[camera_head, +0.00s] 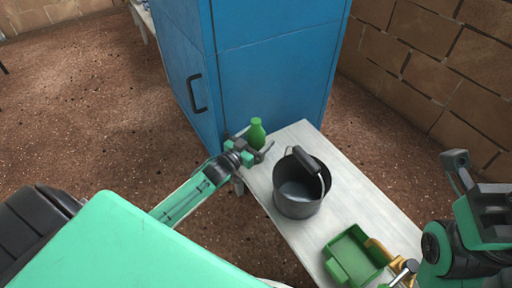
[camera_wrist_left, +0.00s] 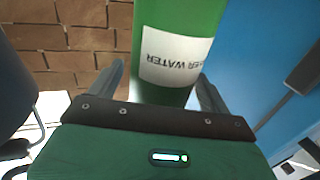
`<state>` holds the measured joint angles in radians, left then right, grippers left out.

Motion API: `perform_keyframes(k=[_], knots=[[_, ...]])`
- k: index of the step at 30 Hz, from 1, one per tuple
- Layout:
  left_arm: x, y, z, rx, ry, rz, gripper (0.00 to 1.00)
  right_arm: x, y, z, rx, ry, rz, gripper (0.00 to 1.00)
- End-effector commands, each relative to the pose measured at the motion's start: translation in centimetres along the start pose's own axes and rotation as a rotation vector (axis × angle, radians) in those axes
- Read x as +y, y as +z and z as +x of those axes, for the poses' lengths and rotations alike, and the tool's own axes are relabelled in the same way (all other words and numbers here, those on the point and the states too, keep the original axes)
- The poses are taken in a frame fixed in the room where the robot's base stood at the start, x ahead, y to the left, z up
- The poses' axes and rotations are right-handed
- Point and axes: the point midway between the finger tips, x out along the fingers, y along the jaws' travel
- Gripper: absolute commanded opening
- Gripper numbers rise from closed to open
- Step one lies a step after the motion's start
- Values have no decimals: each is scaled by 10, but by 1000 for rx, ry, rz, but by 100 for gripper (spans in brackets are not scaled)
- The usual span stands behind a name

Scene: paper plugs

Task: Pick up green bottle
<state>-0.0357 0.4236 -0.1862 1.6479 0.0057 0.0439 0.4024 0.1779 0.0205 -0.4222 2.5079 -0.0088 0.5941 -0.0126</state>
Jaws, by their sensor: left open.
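A green bottle (camera_head: 257,133) stands upright at the far end of the pale bench, by the blue cabinet. In the left wrist view the bottle (camera_wrist_left: 178,25) fills the middle, with a white label reading "WATER" upside down. My left gripper (camera_head: 253,146) is open at the bottle. Its two fingers (camera_wrist_left: 160,88) lie on either side of the bottle, with a gap visible at the left finger. The bottle's base is partly hidden by the gripper. My right arm (camera_head: 470,235) is at the right edge; its jaw state is unclear.
A dark bucket (camera_head: 298,203) with a raised handle stands on the bench (camera_head: 370,203) near the bottle. A green tray (camera_head: 352,256) and a yellow object (camera_head: 378,250) lie at the near end. The blue cabinet (camera_head: 265,65) rises close behind the bottle.

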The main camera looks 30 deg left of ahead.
Motion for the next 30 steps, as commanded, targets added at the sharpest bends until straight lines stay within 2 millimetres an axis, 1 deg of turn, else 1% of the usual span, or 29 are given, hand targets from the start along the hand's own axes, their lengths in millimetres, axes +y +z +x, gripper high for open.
perform_keyframes(k=[6,8,9,13,23,26,30], knots=[[0,0,1,0,0,0,81,0,0,1,0,0,1,36],[0,0,0,0,0,0,71,0,0,1,0,0,1,36],[0,0,0,0,0,0,63,0,0,1,0,0,1,36],[0,0,0,0,0,0,38,0,0,0,0,0,1,36],[0,-2,0,0,0,0,37,0,0,1,0,1,0,36],[0,-6,0,1,0,0,37,1,0,3,3,1,-1,36],[0,-19,0,1,0,0,37,4,-2,7,9,6,-11,36]])
